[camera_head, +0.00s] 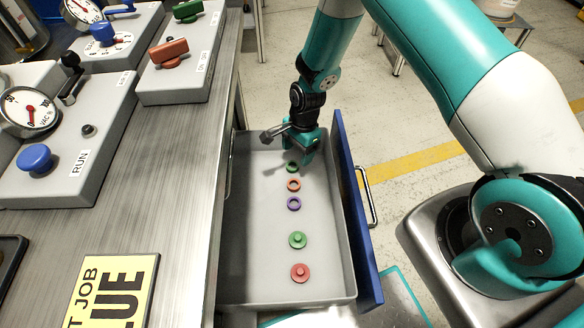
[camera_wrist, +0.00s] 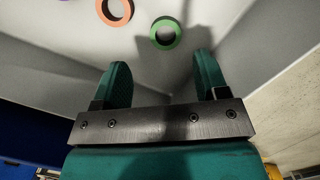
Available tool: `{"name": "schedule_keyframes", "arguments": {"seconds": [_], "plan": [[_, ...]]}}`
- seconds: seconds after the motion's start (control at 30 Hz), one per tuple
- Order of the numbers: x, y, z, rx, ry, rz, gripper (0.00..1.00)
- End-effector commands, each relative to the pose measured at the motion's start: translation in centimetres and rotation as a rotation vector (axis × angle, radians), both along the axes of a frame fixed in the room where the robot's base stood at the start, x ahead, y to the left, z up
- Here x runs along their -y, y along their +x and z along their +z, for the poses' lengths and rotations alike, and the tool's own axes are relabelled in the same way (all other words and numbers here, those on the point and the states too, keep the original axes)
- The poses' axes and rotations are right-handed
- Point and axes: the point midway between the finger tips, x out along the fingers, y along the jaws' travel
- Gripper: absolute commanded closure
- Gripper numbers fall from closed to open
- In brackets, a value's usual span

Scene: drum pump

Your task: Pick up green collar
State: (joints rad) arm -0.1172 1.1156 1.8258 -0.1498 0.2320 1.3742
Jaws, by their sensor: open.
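The green collar (camera_head: 292,171) is a small ring lying flat on the grey drawer floor, the farthest in a row of parts in the head view. In the wrist view the green collar (camera_wrist: 166,46) lies just ahead of the fingertips, near a grey drawer wall. My gripper (camera_head: 307,157) hangs over the far end of the drawer, close to the collar. In the wrist view my gripper (camera_wrist: 160,66) has its two green fingers apart with nothing between them. The collar is between their lines, slightly right of middle, beyond the tips.
An orange ring (camera_head: 293,190) and a purple ring (camera_head: 287,204) lie nearer in the same row. A green knobbed disc (camera_head: 298,246) and a red one (camera_head: 292,273) follow. The drawer's blue front (camera_head: 356,210) and walls enclose them. A metal workbench (camera_head: 170,220) stands at left.

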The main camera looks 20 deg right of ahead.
Motion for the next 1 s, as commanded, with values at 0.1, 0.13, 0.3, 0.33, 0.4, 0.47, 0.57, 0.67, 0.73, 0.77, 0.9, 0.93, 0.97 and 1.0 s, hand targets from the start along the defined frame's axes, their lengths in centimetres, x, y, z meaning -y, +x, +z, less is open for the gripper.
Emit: {"name": "schedule_keyframes", "arguments": {"seconds": [0.1, 0.13, 0.3, 0.33, 0.4, 0.47, 0.57, 0.67, 0.73, 0.77, 0.9, 0.93, 0.97, 1.0], "plan": [[-0.2, 0.0, -0.8, -0.001, 0.000, 0.000, 0.33], [-0.2, 0.1, -1.2, -0.002, -0.001, 0.000, 0.33], [-0.9, 0.5, -3.9, -0.002, -0.001, 0.001, 0.33], [-1.0, 0.4, -4.3, -0.002, 0.000, 0.000, 0.33], [-1.1, 0.4, -5.0, -0.001, 0.000, 0.000, 0.33], [-1.1, 0.4, -5.3, 0.000, 0.000, 0.000, 0.33], [-1.2, 0.4, -5.4, 0.001, 0.000, 0.000, 0.33], [-1.1, 0.4, -5.3, 0.001, 0.000, 0.000, 0.33], [-1.1, 0.4, -5.3, 0.000, 0.000, 0.000, 0.40], [-1.1, 0.4, -5.3, 0.000, 0.000, 0.000, 0.47], [-1.1, 0.4, -5.3, 0.000, 0.000, 0.000, 0.79], [-1.1, 0.4, -5.3, 0.000, 0.000, 0.000, 0.85], [-1.1, 0.4, -5.3, 0.000, 0.000, 0.000, 0.86], [-1.1, 0.4, -5.3, 0.000, 0.000, 0.000, 0.86]]}}
